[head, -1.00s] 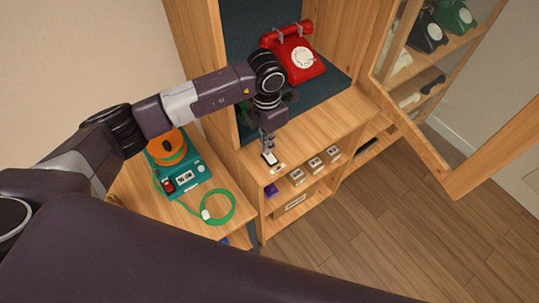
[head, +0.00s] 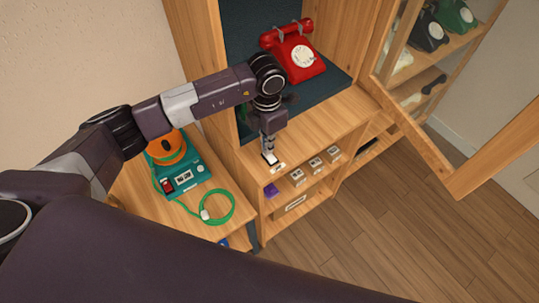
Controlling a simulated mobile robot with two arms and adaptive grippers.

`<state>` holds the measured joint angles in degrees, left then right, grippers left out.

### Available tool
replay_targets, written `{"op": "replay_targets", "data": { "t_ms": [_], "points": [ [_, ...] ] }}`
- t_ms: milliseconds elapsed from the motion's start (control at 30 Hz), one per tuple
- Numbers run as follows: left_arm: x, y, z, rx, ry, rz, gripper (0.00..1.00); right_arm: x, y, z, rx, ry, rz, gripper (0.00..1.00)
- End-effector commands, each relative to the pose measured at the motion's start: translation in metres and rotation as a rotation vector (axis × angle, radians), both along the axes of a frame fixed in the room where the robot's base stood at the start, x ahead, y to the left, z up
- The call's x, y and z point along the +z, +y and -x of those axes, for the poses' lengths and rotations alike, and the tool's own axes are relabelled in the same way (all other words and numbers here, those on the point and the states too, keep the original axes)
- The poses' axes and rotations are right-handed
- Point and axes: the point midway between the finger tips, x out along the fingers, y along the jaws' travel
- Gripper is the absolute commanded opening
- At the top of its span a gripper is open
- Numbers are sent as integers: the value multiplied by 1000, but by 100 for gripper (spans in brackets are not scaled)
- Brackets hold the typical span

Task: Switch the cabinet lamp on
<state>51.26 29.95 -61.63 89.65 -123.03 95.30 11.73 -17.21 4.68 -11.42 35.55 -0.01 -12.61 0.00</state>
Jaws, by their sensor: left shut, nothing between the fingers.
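My left gripper (head: 269,158) is shut and empty, pointing down at the front edge of the wooden cabinet's (head: 310,135) ledge. Its fingertips are over or at a small white plate, which looks like a switch and is partly hidden by the fingers; I cannot tell whether they touch. A pale label (head: 278,168) lies just in front of it. A red dial phone (head: 294,52) stands on the dark mat in the cabinet. The lamp itself is not clearly visible. My right gripper is not in view.
A teal device with an orange reel (head: 178,172) and a green cable (head: 218,207) sits on the side table at left.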

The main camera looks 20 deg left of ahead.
Motion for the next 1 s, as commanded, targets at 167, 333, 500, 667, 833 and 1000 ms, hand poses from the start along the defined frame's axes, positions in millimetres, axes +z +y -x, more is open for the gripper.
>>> {"op": "replay_targets", "data": {
  "t_ms": [167,333,500,667,833,1000],
  "points": [
    [-4,0,0,0,0,0,0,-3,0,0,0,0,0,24],
    [-6,0,0,0,0,0,0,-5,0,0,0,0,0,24],
    [-9,0,0,0,0,0,0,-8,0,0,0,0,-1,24],
    [-6,0,0,0,0,0,0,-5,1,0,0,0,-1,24],
    [6,0,0,0,-1,-1,0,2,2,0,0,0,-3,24],
    [20,1,0,0,-1,-2,0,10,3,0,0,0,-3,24]
  ]
}}
